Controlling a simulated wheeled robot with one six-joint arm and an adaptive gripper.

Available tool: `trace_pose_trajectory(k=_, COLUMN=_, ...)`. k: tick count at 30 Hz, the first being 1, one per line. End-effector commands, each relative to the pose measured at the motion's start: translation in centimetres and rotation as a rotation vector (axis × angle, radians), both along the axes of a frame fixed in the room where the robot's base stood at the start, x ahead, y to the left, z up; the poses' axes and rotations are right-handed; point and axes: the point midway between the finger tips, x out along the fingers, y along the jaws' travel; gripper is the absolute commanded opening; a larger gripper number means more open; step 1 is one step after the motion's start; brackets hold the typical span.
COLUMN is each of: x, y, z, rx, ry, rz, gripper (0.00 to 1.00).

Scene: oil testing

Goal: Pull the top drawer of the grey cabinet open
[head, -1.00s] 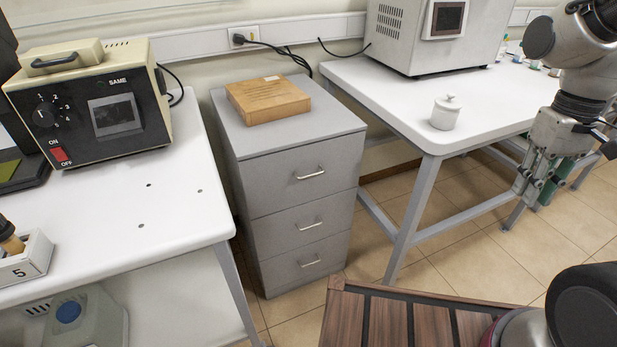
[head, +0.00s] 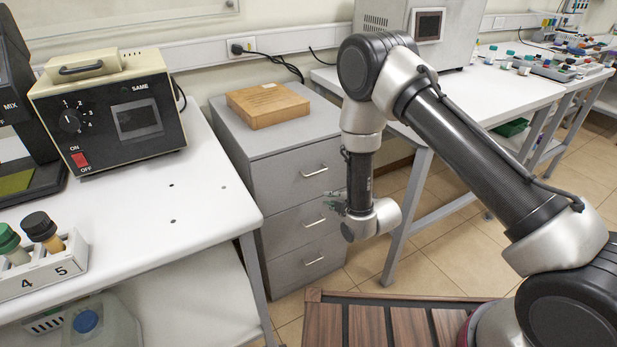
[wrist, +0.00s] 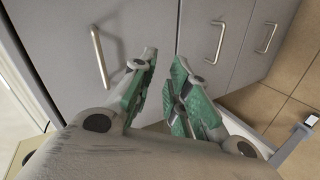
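The grey cabinet (head: 268,145) stands between two white tables, and its three drawers look shut. The top drawer (head: 287,178) has a metal bar handle (head: 315,171); in the sideways wrist view this handle is at the left (wrist: 100,57). My gripper (head: 336,202) is in front of the cabinet, partly hidden by my wrist in the head view. In the wrist view its green-padded fingers (wrist: 161,75) are apart with nothing between them. They point at the cabinet front, between the top handle and the middle handle (wrist: 217,43), not around either.
A wooden box (head: 267,105) lies on the cabinet. The left table (head: 150,215) holds a tester (head: 110,118) and a bottle rack (head: 45,270). The right table (head: 500,95) holds a large grey device (head: 455,45). Tiled floor (head: 430,250) is open in front.

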Motion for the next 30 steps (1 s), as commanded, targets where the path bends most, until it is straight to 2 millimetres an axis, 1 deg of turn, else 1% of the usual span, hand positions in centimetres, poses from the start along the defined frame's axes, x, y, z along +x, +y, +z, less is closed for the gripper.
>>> trace_pose_trajectory(k=1, x=0.9, y=0.6, z=2.0, rx=0.000, ry=-0.112, rz=0.028, gripper=0.17)
trace_pose_trajectory(k=3, x=1.6, y=1.0, z=4.3, rx=-0.011, ry=-0.243, rz=0.058, gripper=0.17)
trace_pose_trajectory(k=6, x=2.0, y=1.3, z=6.1, rx=-0.042, ry=-0.359, rz=0.084, gripper=0.17)
trace_pose_trajectory(k=8, x=2.2, y=1.5, z=6.1, rx=-0.062, ry=-0.375, rz=0.093, gripper=0.17)
trace_pose_trajectory(k=11, x=3.1, y=2.0, z=5.9, rx=-0.070, ry=-0.379, rz=0.095, gripper=0.17)
trace_pose_trajectory(k=18, x=6.4, y=4.3, z=5.0, rx=-0.069, ry=-0.377, rz=0.095, gripper=0.17)
trace_pose_trajectory(k=21, x=7.4, y=5.0, z=4.7, rx=-0.069, ry=-0.376, rz=0.094, gripper=0.17)
trace_pose_trajectory(k=25, x=8.2, y=5.4, z=4.5, rx=-0.070, ry=-0.374, rz=0.095, gripper=0.17)
trace_pose_trajectory(k=30, x=8.3, y=5.5, z=4.5, rx=-0.070, ry=-0.373, rz=0.095, gripper=0.17)
